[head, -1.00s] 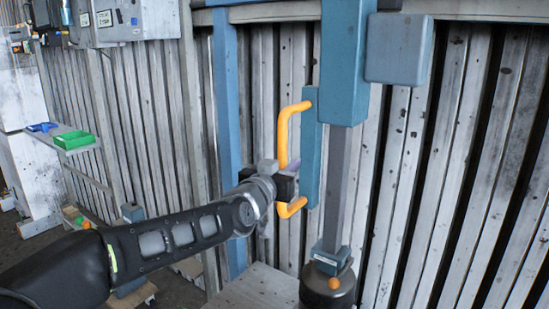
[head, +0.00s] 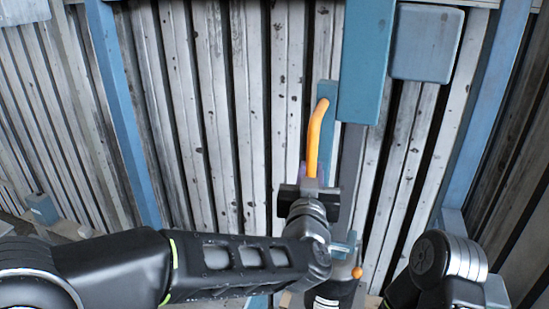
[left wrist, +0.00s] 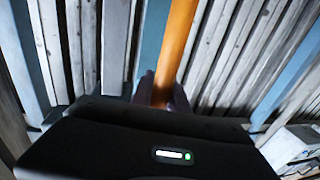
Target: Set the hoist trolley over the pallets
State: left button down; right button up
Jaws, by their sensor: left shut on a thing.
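The hoist trolley's teal column (head: 367,60) hangs in front of the corrugated wall, with a grey-blue box (head: 425,42) at its right and a grey mast below. Its orange handle (head: 316,135) stands upright on the column's left side; it also shows in the left wrist view (left wrist: 178,45). My left gripper (head: 311,174) is shut around the handle; its fingers (left wrist: 162,90) hide the handle's lower part. A dark cylinder (head: 330,293) with an orange knob (head: 357,272) is at the mast's foot, partly behind my arm. My right gripper is out of frame. I cannot make out the pallets clearly.
A blue post (head: 122,110) stands left of the hoist and another (head: 490,110) to its right, against the corrugated wall (head: 225,100). A small grey-blue block (head: 42,208) is low at the left. The floor below is mostly hidden by my arms.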

pick_arm(q)
jog(key=shift+s+d, duration=0.2)
jog(key=shift+d, duration=0.3)
jog(key=shift+s+d, duration=0.2)
jog(key=shift+d, duration=0.25)
jog(key=c, duration=1.3)
grip_release()
jog(key=shift+d, duration=0.25)
jog(key=shift+a, duration=0.1)
jog(key=s+a+b, duration=0.1)
jog(key=s+b, duration=0.1)
jog(key=s, duration=0.5)
jog(key=shift+s+a, duration=0.2)
jog(key=shift+s, duration=0.15)
